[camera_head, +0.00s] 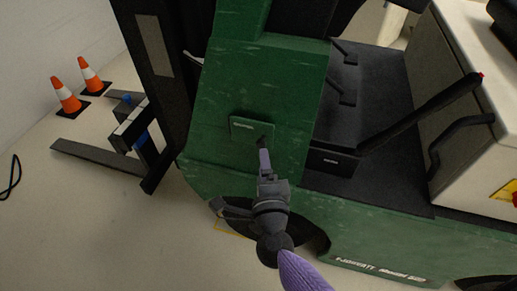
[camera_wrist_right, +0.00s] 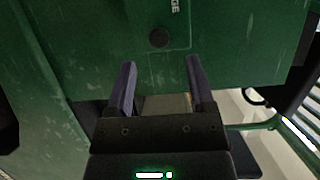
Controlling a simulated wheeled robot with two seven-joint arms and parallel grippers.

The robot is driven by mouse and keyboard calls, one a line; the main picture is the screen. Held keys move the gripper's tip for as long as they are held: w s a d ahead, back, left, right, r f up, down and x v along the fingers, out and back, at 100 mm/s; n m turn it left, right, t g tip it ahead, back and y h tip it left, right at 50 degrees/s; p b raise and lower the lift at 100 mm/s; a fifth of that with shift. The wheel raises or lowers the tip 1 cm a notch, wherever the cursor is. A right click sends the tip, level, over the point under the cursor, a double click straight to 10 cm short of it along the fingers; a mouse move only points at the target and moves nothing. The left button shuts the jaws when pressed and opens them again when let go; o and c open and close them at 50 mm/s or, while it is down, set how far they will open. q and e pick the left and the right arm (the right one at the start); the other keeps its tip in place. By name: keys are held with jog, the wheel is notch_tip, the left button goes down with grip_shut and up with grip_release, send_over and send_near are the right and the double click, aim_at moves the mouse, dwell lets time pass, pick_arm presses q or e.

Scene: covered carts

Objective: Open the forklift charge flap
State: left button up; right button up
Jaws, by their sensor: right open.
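The green forklift (camera_head: 225,90) fills the middle of the head view. Its charge flap (camera_head: 241,125) is a small green rectangular panel with pale lettering on the side of the front body, and it looks shut. In the right wrist view the flap (camera_wrist_right: 180,28) shows a dark round knob (camera_wrist_right: 160,38) near its lower edge. My right gripper (camera_head: 263,148) is at the flap's lower right in the head view. In the wrist view its two fingers (camera_wrist_right: 162,78) are apart and empty, just below the knob. Contact cannot be told. My left gripper is not in view.
The forklift's black mast (camera_head: 150,60) and forks (camera_head: 95,157) stand to the left. Two orange cones (camera_head: 66,95) are by the wall. A black lever (camera_head: 420,112) and the pale seat housing (camera_head: 455,70) are at right.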

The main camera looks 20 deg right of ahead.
aim_at(261, 147)
jog(key=b+x, duration=0.1)
jog(key=x, duration=0.4)
jog(key=shift+w, duration=0.25)
jog(key=shift+f, duration=0.1)
grip_shut()
dwell(1.0)
